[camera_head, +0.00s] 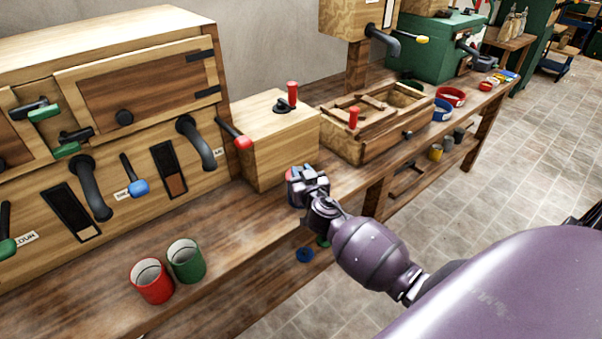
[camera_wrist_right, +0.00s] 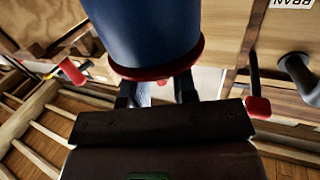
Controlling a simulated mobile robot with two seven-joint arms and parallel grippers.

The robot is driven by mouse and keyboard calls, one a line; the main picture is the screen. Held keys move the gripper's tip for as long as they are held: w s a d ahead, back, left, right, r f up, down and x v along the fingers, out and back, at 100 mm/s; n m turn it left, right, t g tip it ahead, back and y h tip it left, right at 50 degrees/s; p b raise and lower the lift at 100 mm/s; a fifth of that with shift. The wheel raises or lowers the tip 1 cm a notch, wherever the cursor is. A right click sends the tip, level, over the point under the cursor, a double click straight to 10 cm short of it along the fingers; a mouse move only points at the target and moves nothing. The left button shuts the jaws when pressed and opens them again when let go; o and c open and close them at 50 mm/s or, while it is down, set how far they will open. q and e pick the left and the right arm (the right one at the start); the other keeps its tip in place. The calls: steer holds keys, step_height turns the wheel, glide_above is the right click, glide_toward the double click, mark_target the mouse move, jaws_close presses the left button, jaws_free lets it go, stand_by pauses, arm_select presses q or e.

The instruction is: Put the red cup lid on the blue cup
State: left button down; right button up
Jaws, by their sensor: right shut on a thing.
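My right gripper (camera_head: 296,178) is over the bench beside the wooden box and is shut, seemingly on the red cup lid. In the right wrist view, which appears upside down, the fingers (camera_wrist_right: 157,94) meet the red lid (camera_wrist_right: 160,72), partly hidden by its rim. The blue cup (camera_wrist_right: 145,30) fills the top centre. The red lid lies against the cup's end nearest the fingers, with no gap visible. In the head view only small red and blue bits show at the fingertips; my gripper hides most of the cup. My left gripper is not in view.
Open red (camera_head: 152,288) and green (camera_head: 198,272) cups stand at the bench's front left. A blue ring-shaped thing (camera_head: 305,255) lies low under the bench. A wooden machine with levers (camera_head: 150,135) backs the bench; a wooden tray (camera_head: 360,150) stands to the right.

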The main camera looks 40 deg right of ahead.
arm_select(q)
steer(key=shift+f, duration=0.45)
arm_select(e)
steer(key=shift+f, duration=0.3)
steer(key=o, duration=0.8)
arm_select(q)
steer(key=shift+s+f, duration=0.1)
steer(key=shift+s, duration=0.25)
arm_select(e)
steer(key=shift+o, duration=0.7)
steer(key=shift+r, duration=0.1)
